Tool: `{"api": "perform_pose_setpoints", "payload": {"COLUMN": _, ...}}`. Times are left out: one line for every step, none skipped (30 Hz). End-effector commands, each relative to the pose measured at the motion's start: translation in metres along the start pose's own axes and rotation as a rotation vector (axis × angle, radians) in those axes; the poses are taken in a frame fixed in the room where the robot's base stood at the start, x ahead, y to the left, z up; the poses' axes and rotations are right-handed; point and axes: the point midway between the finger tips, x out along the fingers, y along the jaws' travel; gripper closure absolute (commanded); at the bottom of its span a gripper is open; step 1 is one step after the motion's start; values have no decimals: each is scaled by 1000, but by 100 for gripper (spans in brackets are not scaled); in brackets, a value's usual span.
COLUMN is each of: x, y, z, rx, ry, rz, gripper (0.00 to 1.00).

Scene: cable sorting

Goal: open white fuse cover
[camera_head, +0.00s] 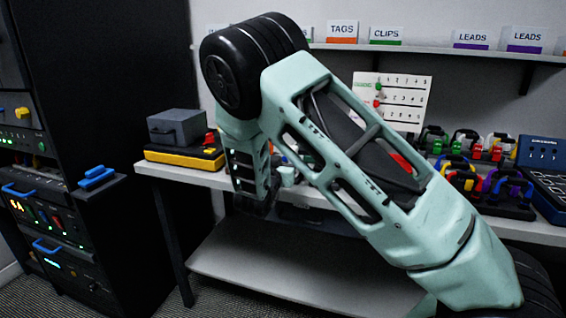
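I cannot pick out a white fuse cover in the head view. My pale green arm crosses the middle of the picture and hides part of the bench. Its far section hangs down at the bench's front edge, left of centre. My gripper is not clearly visible there; I cannot make out its fingers, whether they are open, or whether they hold anything.
A grey box (177,127) sits on a yellow-and-black unit (185,155) at the bench's left end. Several coloured-handled connectors (470,172) and a blue panel (541,153) stand at right. A dark rack (45,235) with blue handles is at left. A lower shelf (290,280) looks clear.

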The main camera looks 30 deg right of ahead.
Motion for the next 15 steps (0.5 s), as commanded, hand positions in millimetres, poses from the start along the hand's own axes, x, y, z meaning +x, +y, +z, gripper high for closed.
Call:
{"api": "perform_pose_setpoints", "payload": {"x": 0, "y": 0, "z": 0, "rx": 0, "ry": 0, "rz": 0, "gripper": 62}}
{"api": "perform_pose_setpoints", "payload": {"x": 0, "y": 0, "z": 0, "rx": 0, "ry": 0, "rz": 0, "gripper": 62}}
{"api": "perform_pose_setpoints", "payload": {"x": 0, "y": 0, "z": 0, "rx": 0, "ry": 0, "rz": 0, "gripper": 62}}
{"api": "perform_pose_setpoints", "payload": {"x": 0, "y": 0, "z": 0, "rx": 0, "ry": 0, "rz": 0, "gripper": 70}}
{"api": "perform_pose_setpoints", "payload": {"x": 0, "y": 0, "z": 0, "rx": 0, "ry": 0, "rz": 0, "gripper": 78}}
{"api": "perform_pose_setpoints", "payload": {"x": 0, "y": 0, "z": 0, "rx": 0, "ry": 0, "rz": 0, "gripper": 89}}
{"api": "perform_pose_setpoints", "payload": {"x": 0, "y": 0, "z": 0, "rx": 0, "ry": 0, "rz": 0, "gripper": 98}}
{"api": "perform_pose_setpoints", "payload": {"x": 0, "y": 0, "z": 0, "rx": 0, "ry": 0, "rz": 0, "gripper": 100}}
{"api": "perform_pose_setpoints", "payload": {"x": 0, "y": 0, "z": 0, "rx": 0, "ry": 0, "rz": 0, "gripper": 100}}
{"api": "perform_pose_setpoints", "payload": {"x": 0, "y": 0, "z": 0, "rx": 0, "ry": 0, "rz": 0, "gripper": 100}}
{"api": "perform_pose_setpoints", "payload": {"x": 0, "y": 0, "z": 0, "rx": 0, "ry": 0, "rz": 0, "gripper": 100}}
{"api": "perform_pose_setpoints", "payload": {"x": 0, "y": 0, "z": 0, "rx": 0, "ry": -1, "rz": 0, "gripper": 100}}
{"api": "perform_pose_setpoints", "payload": {"x": 0, "y": 0, "z": -1, "rx": 0, "ry": -2, "rz": 0, "gripper": 100}}
{"api": "perform_pose_setpoints", "payload": {"x": 0, "y": 0, "z": -1, "rx": 0, "ry": -4, "rz": 1, "gripper": 100}}
{"api": "perform_pose_setpoints", "payload": {"x": 0, "y": 0, "z": -2, "rx": 0, "ry": -8, "rz": 1, "gripper": 100}}
